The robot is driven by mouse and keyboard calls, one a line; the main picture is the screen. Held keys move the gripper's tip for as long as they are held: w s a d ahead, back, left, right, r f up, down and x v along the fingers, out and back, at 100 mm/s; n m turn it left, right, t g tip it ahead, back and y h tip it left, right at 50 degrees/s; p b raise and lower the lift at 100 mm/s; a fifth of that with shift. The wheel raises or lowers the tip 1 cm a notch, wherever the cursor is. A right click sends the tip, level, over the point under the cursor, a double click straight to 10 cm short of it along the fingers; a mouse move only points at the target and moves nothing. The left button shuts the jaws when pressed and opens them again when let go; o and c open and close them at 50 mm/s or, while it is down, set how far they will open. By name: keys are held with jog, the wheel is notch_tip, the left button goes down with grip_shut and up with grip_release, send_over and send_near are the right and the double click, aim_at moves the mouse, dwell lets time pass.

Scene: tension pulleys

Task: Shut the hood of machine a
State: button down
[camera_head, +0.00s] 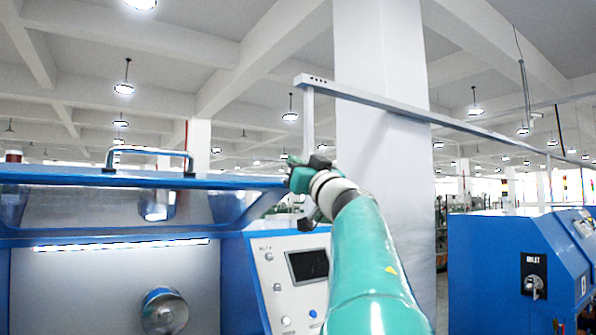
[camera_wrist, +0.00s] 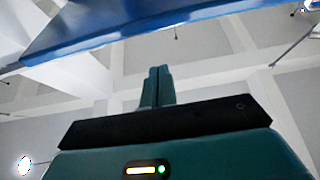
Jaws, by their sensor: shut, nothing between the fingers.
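A blue machine (camera_head: 120,245) fills the left of the head view, and no label on it tells whether it is machine a. Its blue-framed hood (camera_head: 70,178) with clear panels stands raised, with a metal handle (camera_head: 150,153) on its top edge. The interior shows below, with a light strip and a round spool. My gripper (camera_head: 295,163) is at the right end of the hood's edge; whether it touches cannot be told. In the wrist view my gripper's fingers (camera_wrist: 158,85) are shut and empty, and the blue hood edge (camera_wrist: 120,28) crosses above them.
A control panel (camera_head: 292,275) with a dark screen is on the machine, below my gripper. A white pillar (camera_head: 383,100) and a long grey overhead beam (camera_head: 420,112) stand behind my arm. Another blue machine (camera_head: 490,265) stands at the right, with a floor gap between.

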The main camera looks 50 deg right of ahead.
jog(key=f, duration=0.1)
jog(key=w+f, duration=0.1)
jog(key=f, duration=0.1)
jog(key=shift+w+d+f, duration=0.1)
jog(key=shift+f, duration=0.2)
dwell(0.3)
